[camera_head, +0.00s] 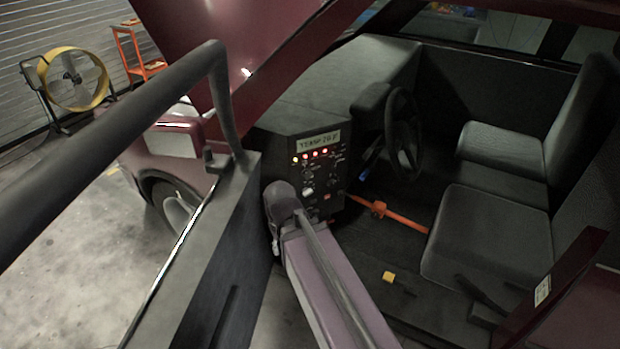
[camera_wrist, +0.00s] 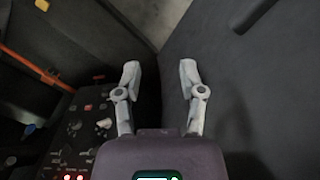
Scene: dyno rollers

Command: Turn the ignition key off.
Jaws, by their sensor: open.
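The dash control panel (camera_head: 325,185) has a lit display (camera_head: 321,141), red lights and several knobs and switches. A pale knob or key-like part (camera_head: 308,192) sits low on its left side. It seems to show in the wrist view (camera_wrist: 104,123) too, left of the fingers. I cannot tell for sure which part is the ignition key, or its turn angle. My gripper (camera_wrist: 159,72) is open and empty in the wrist view, apart from the panel and beside a dark flat surface. In the head view my arm stands in front of the panel's lower left, and I cannot make out the fingers.
A dark door-like panel and bar (camera_head: 212,235) stand left of my arm. The steering wheel (camera_head: 403,135) and seats (camera_head: 485,230) are to the right. An orange bar (camera_head: 400,216) crosses the footwell. A small yellow block (camera_head: 388,277) lies on the floor.

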